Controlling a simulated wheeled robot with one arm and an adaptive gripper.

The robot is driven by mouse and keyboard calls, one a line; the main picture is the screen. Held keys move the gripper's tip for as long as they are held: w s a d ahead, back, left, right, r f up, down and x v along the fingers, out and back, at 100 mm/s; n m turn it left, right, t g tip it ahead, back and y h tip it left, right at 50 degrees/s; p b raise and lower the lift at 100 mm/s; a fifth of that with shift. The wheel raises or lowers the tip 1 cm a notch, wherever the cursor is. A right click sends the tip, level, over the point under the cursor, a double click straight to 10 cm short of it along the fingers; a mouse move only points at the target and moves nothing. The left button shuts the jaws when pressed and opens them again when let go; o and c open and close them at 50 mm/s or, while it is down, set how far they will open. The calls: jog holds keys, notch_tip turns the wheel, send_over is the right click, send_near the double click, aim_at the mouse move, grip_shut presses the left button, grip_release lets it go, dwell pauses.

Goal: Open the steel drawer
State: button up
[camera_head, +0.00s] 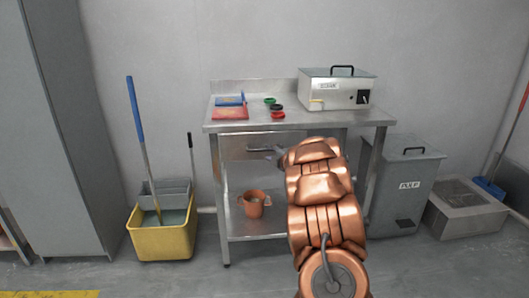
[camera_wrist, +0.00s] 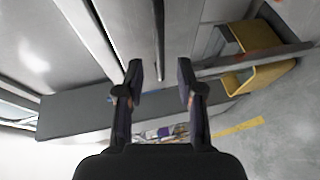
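The steel drawer (camera_head: 236,147) sits under the top of the steel table and looks shut. Its bar handle (camera_head: 260,149) runs across the front. My gripper (camera_head: 274,154) is at the right end of the handle, partly hidden behind my copper arm. In the wrist view my gripper (camera_wrist: 159,80) is open, with its two dark fingers apart. A thin bar that looks like the handle (camera_wrist: 158,40) shows between the fingers, with a gap on each side. I cannot tell how deep it lies between them.
The steel table (camera_head: 375,117) carries a steel box (camera_head: 335,92), blue and red trays and small coloured dishes. A copper jug (camera_head: 253,205) is on its lower shelf. A yellow mop bucket (camera_head: 163,238) stands left, a grey bin (camera_head: 405,190) right. Floor shows between bucket and table.

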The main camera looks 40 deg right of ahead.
aim_at(265, 150)
jog(key=shift+x, duration=2.75)
jog(key=shift+c, duration=0.2)
grip_shut()
jog(key=shift+s, duration=0.1)
